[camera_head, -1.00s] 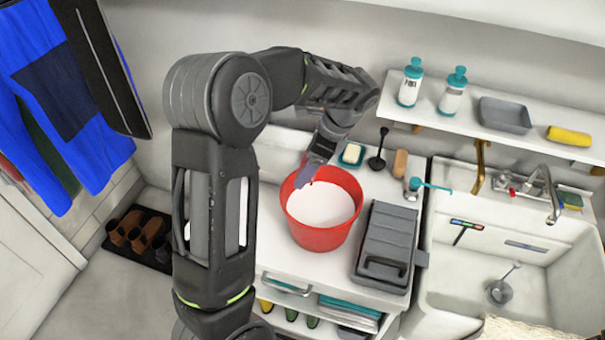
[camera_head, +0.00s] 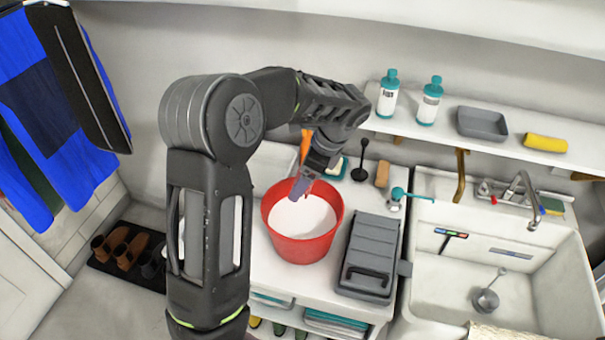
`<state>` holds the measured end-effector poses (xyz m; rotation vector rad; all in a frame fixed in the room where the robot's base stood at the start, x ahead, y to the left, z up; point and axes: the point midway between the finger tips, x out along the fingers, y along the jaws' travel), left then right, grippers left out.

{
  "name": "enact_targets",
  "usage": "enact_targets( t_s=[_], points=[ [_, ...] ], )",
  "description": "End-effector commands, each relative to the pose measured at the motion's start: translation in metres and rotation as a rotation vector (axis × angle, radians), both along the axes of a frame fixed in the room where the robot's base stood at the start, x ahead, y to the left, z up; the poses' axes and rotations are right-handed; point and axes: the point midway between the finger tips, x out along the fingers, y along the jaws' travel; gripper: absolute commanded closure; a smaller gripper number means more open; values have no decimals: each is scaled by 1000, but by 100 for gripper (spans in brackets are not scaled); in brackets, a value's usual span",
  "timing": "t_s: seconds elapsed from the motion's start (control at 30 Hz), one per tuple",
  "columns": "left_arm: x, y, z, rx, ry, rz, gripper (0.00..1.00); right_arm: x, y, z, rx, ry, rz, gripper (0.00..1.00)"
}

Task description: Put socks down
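My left gripper (camera_head: 303,187) reaches down over the back part of a red bucket (camera_head: 300,248) with a white inside. A small purple-grey piece shows at its fingertips, at the bucket's back rim. I cannot tell whether this is the fingers or a sock held in them. No sock can be clearly made out, and the gap between the fingers is not visible. The bucket stands upright on a white counter (camera_head: 270,278). My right gripper is not in view.
A dark grey case (camera_head: 370,255) lies right of the bucket. A white sink (camera_head: 455,270) is further right. A wall shelf (camera_head: 470,137) holds two bottles, a grey tray (camera_head: 482,123) and a yellow cloth (camera_head: 545,143). Shoes (camera_head: 120,246) stand on the floor at left.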

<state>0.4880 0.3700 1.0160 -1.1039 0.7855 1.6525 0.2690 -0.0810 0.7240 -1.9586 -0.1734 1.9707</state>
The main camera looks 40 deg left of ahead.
Motion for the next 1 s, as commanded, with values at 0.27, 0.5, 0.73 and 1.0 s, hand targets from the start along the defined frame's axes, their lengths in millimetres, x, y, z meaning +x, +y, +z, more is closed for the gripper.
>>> enact_targets(
  t_s=[0.27,0.5,0.73,1.0],
  points=[
    [-1,0,-41,1,1,1,59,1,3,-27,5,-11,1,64],
    [0,0,-71,0,0,1,59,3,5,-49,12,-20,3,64],
    [0,0,-89,0,0,1,59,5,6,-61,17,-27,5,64],
    [0,0,-92,0,0,1,59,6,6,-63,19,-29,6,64]
  ],
)
